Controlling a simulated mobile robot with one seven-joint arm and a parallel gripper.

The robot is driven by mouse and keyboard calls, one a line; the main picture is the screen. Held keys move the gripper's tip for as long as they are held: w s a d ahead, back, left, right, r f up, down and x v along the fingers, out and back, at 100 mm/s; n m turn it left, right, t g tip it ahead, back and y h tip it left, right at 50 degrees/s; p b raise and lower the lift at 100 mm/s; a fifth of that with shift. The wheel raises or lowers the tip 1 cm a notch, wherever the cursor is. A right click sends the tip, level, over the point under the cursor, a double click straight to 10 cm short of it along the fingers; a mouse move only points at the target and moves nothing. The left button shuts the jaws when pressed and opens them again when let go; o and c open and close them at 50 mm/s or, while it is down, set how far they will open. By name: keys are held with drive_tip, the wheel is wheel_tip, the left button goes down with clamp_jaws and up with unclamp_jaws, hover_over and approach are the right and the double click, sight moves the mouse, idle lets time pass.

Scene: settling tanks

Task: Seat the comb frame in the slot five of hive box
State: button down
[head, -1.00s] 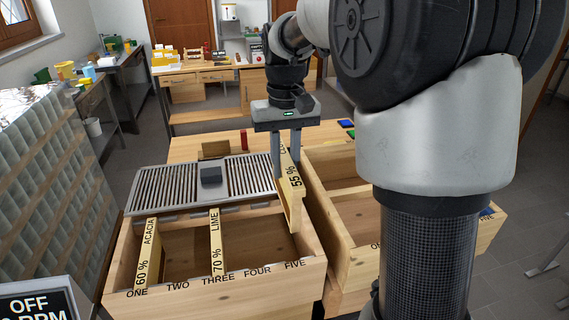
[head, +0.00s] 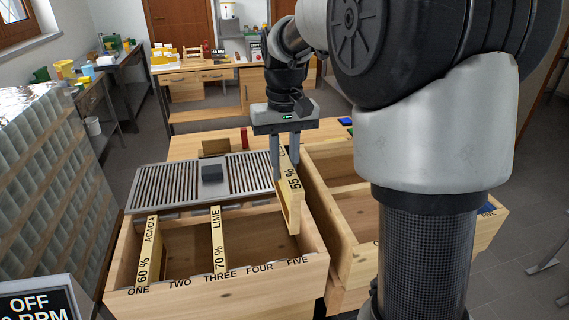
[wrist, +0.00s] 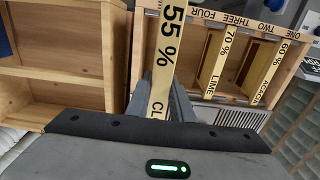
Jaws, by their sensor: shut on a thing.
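My gripper (head: 286,155) is shut on a comb frame (head: 289,196) whose top bar reads "55 %" and part of a word starting "CL". The frame hangs upright over the right end of the hive box (head: 216,297), at the side of the label FIVE, with its lower end near the right wall. I cannot tell how far it is inside. In the wrist view the held frame (wrist: 168,50) runs up from between the fingers. An acacia frame marked 60 % (head: 147,250) sits in slot one and a lime frame marked 70 % (head: 217,240) in slot three.
A slatted grey grille (head: 160,188) with a dark block (head: 212,172) on it lies behind the box. A second wooden box (head: 345,262) stands close on the right. A red object (head: 244,138) stands on the table behind. Slots two and four look empty.

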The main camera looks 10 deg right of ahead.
drive_tip(key=shift+f+b, duration=1.2)
drive_tip(key=shift+f, duration=0.9)
wheel_tip(320, 180, down, 12)
drive_tip(key=b, duration=0.7)
drive_tip(key=shift+f, duration=0.25)
idle(4.4)
